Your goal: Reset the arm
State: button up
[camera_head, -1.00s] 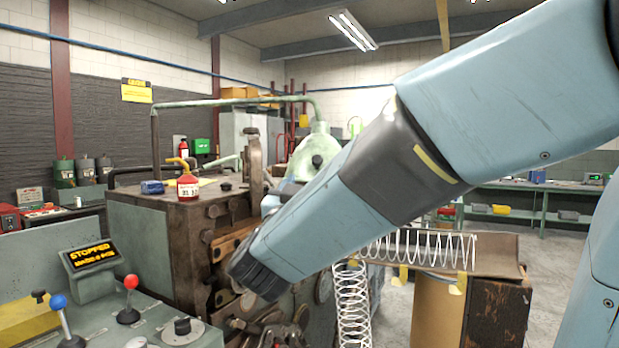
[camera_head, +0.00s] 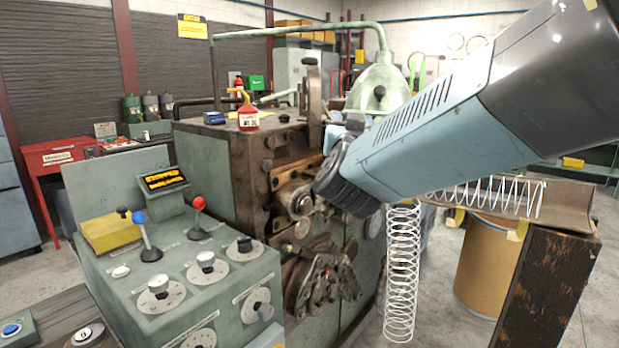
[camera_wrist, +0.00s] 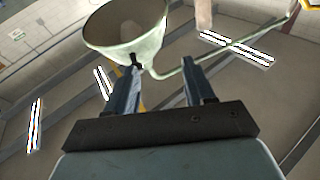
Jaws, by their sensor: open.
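My arm (camera_head: 440,130) reaches in from the right in the head view and ends in a dark wrist part in front of the spring coiler (camera_head: 240,165). My gripper's fingers do not show in the head view. In the wrist view my gripper (camera_wrist: 158,75) has its two fingers spread apart, with nothing held between them. The wrist camera looks up toward the ceiling. A pale green funnel-shaped hood (camera_wrist: 125,30) with a pipe is seen beyond the fingers; it also shows on the machine in the head view (camera_head: 382,85).
A control panel (camera_head: 130,290) with a blue-knobbed lever (camera_head: 145,235), a red-knobbed lever (camera_head: 198,220) and dials is at the front left. A white coil spring (camera_head: 402,270) hangs below the arm. A brown drum (camera_head: 485,265) stands at the right. A red oil can (camera_head: 248,118) sits on the machine.

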jog(key=s+d+f+n+g+y, duration=0.1)
jog(key=s+d+f+g, duration=0.5)
jog(key=s, duration=0.4)
jog(key=s+d+f+n+g+y, duration=0.2)
jog(key=s+d+f+g, duration=0.5)
jog(key=s+f+g, duration=0.1)
jog(key=shift+s+d+f+g, duration=0.25)
jog(key=shift+s+f+g, duration=0.25)
jog(key=shift+s, duration=0.4)
jog(key=shift+f, duration=0.1)
